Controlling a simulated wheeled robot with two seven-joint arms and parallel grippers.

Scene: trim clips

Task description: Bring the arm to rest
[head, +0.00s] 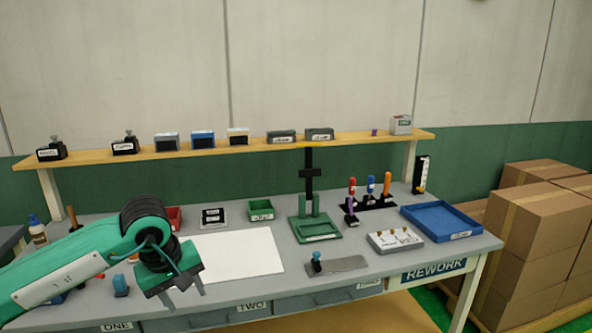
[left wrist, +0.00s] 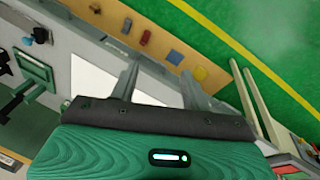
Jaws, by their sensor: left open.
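My left arm, green with black joints, comes in from the left in the head view. My left gripper (head: 184,291) is over the front left part of the grey bench, left of the white sheet (head: 236,253). In the left wrist view the two grey fingers of the gripper (left wrist: 160,78) are spread apart with nothing between them. The white sheet (left wrist: 92,78) shows behind them. The arm hides part of the bench's left side. My right gripper is in neither view.
A green fixture (head: 320,230) stands mid-bench, with a blue tray (head: 440,221) at right. A wooden shelf (head: 222,152) with several small boxes runs behind. Cardboard cartons (head: 536,224) are stacked right of the bench.

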